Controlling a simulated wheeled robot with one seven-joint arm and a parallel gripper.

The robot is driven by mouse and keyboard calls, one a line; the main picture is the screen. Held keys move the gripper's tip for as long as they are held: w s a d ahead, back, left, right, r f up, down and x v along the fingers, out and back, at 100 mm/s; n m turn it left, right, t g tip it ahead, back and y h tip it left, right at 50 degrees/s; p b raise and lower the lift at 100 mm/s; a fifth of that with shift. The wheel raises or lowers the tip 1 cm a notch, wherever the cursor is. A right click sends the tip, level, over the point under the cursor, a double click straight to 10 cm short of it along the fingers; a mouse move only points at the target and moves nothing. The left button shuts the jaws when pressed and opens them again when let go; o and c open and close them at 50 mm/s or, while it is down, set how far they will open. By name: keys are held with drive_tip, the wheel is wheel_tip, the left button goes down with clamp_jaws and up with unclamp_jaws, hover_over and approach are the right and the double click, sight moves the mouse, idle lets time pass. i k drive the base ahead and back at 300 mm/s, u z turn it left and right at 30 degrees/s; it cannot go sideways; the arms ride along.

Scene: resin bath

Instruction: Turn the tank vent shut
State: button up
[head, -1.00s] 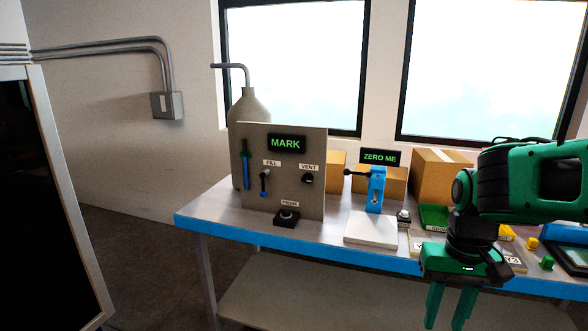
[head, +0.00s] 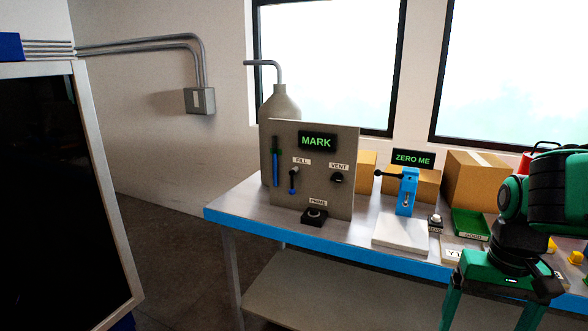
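The vent knob (head: 337,178) is a small black knob under a VENT label, on the right of the grey tank panel (head: 345,207). Its exact setting is too small to tell. The panel's display (head: 317,141) reads MARK in green. The grey tank (head: 281,104) with a bent pipe stands behind the panel. My gripper (head: 488,322) hangs at the lower right, in front of the bench edge and well apart from the knob. Its two green fingers point down, spread apart with nothing seen between them; the tips run to or past the frame's bottom.
The panel also carries a FILL lever (head: 293,181), a blue level gauge (head: 275,168) and a PRIME button (head: 315,214). Right of it stand a blue stand (head: 407,192) and a white plate (head: 400,233). Boxes (head: 476,180) and a green tray (head: 470,224) lie farther right. Floor shows left of the bench (head: 260,212).

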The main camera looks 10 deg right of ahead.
sight(337, 178)
drive_tip(key=u, duration=1.85)
drive_tip(key=k, duration=1.05)
drive_tip(key=z, duration=0.8)
drive_tip(key=i, duration=1)
